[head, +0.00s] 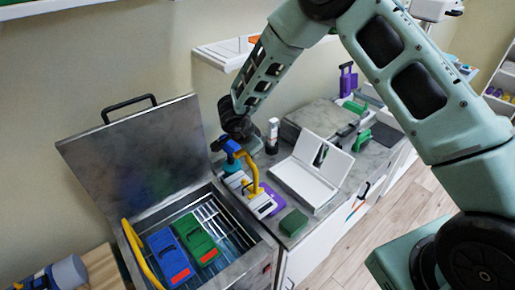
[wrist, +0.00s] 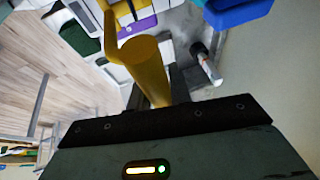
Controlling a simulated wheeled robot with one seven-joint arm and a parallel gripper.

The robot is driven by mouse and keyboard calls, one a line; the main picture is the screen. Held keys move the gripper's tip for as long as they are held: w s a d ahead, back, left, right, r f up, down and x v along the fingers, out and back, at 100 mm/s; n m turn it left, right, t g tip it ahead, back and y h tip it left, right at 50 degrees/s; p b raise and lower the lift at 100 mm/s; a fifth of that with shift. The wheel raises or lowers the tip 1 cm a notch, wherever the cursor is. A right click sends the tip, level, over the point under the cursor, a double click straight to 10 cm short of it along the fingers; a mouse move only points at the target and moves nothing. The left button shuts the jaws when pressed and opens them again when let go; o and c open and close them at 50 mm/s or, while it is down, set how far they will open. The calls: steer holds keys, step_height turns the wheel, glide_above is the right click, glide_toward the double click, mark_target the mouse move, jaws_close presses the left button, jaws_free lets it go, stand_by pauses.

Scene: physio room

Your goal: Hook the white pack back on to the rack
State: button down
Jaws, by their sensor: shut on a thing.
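A white pack (head: 263,206) with a dark patch and purple edging shows at the counter's left end, beside the steel tank (head: 262,252). A curved yellow handle (head: 251,168) rises next to it; I cannot tell whether they are joined. My gripper (head: 236,137) is above, at the handle's upper end, and looks shut on it. In the wrist view the yellow handle (wrist: 146,62) runs up to my gripper, with purple (wrist: 140,27) and white parts beyond. The wire rack (head: 207,217) in the open tank holds a blue pack (head: 167,250) and a green pack (head: 193,232).
The tank's raised lid (head: 140,145) stands at the left. Another yellow handle (head: 139,252) is at the tank's left side. A blue object (head: 230,148) is close under my gripper. A white folded stand (head: 312,172), a green block (head: 293,222) and a bottle (head: 272,135) are on the counter.

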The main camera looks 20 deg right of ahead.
steer(key=s+a, duration=0.1)
steer(key=a, duration=1.1)
steer(key=shift+s+a, duration=0.35)
steer(key=shift+s, duration=0.05)
stand_by(0.5)
